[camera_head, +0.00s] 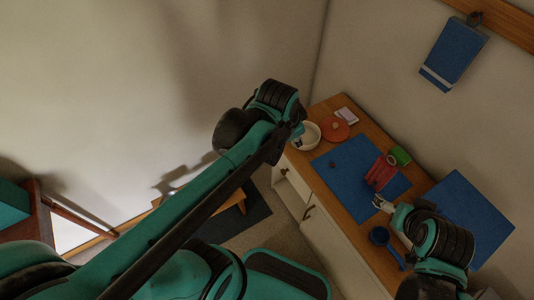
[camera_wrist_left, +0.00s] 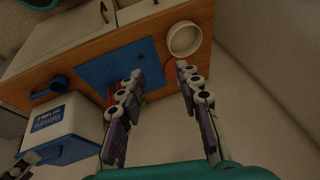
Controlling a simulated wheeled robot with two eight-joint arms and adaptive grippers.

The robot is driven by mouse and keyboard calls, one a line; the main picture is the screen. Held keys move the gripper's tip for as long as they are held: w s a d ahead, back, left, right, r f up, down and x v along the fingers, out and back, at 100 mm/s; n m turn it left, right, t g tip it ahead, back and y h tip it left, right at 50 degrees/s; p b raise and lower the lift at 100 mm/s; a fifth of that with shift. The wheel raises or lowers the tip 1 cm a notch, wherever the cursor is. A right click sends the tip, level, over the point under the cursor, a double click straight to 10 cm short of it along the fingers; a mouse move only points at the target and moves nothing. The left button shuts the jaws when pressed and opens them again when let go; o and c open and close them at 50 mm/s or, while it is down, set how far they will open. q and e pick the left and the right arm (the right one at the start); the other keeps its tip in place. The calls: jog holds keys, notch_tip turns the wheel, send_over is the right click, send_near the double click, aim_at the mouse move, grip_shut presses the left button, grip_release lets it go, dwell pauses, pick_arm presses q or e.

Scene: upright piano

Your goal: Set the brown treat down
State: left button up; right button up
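A small brown piece, apparently the treat (camera_head: 332,164), lies on the blue mat (camera_head: 350,190) on the wooden cabinet top in the head view. My left gripper (camera_head: 299,134) hangs near the white bowl (camera_head: 309,136) at the cabinet's far left end. In the left wrist view its two fingers (camera_wrist_left: 158,70) stand apart with nothing seen held between them. The white bowl (camera_wrist_left: 184,39) shows beyond the fingertips there. My right gripper (camera_head: 380,203) is over the mat's front right part; its fingers are too small to judge.
A red lid (camera_head: 335,129), a red item (camera_head: 381,172), a green item (camera_head: 400,155) and a blue scoop (camera_head: 384,242) sit on the cabinet top (camera_head: 325,108). A white-and-blue box (camera_wrist_left: 65,130) shows in the left wrist view. The mat's left part is mostly clear.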

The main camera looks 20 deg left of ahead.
pick_arm(q)
jog(key=s+a+f+n+t, duration=0.1)
jog(key=s+a+n+t, duration=0.1)
jog(key=s+a+n, duration=0.2)
jog(key=shift+s+f+n+y, duration=0.2)
jog(key=shift+s+n+y, duration=0.1)
jog(key=shift+s+n, duration=1.7)
